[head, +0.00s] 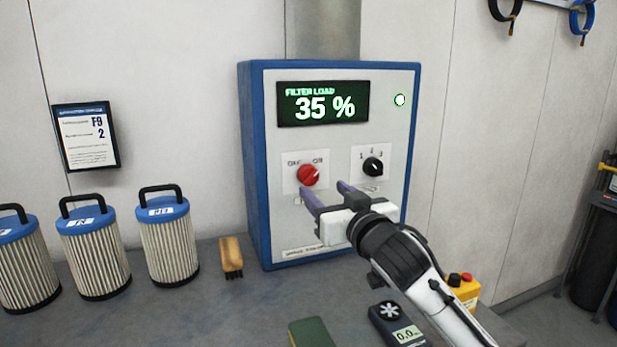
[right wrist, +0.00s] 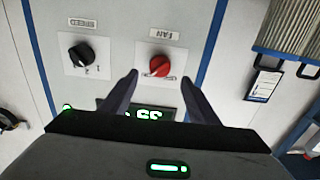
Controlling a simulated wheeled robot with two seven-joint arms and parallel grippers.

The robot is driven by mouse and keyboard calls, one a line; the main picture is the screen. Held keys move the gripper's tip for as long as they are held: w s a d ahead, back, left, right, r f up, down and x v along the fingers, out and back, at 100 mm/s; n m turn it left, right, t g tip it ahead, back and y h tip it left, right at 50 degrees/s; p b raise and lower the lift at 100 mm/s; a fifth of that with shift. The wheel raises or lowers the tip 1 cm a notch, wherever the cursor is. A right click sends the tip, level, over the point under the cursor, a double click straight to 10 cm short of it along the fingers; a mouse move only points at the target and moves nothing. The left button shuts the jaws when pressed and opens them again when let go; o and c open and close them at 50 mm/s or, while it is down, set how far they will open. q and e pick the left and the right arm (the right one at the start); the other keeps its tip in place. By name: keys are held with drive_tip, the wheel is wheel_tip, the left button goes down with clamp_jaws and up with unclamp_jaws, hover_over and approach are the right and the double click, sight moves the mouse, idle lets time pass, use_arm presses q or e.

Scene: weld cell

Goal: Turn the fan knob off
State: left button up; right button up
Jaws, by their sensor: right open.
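The red fan knob (head: 308,175) is on the white front of a blue-edged control box (head: 246,160), under a lit display. Small labels stand above it on both sides; its pointer is too small to read surely. In the right wrist view, where the panel is upside down, the fan knob (right wrist: 160,65) shows between the fingertips. My right gripper (head: 323,188) is open and empty, its fingers pointing at the panel just below and right of the knob. I cannot tell whether a finger touches the panel. My left gripper is out of view.
The display (head: 323,103) reads "FILTER LOAD 35 %", with a green-white lamp (head: 400,100) beside it. A black speed knob (head: 373,166) is right of the fan knob. Several filter cartridges (head: 168,245), a brush (head: 231,257) and a meter (head: 396,325) are on the bench.

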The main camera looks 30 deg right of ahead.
sight(312, 180)
drive_tip(key=p+x, duration=0.1)
drive_tip(key=x, duration=0.5)
drive_tip(key=shift+d, duration=0.1)
drive_tip(key=shift+w+d, duration=0.1)
drive_tip(key=shift+w, duration=0.5)
drive_tip(key=shift+w+f, duration=0.1)
drive_tip(key=shift+w, duration=0.05)
drive_tip(key=c, duration=1)
drive_tip(key=shift+c, duration=0.2)
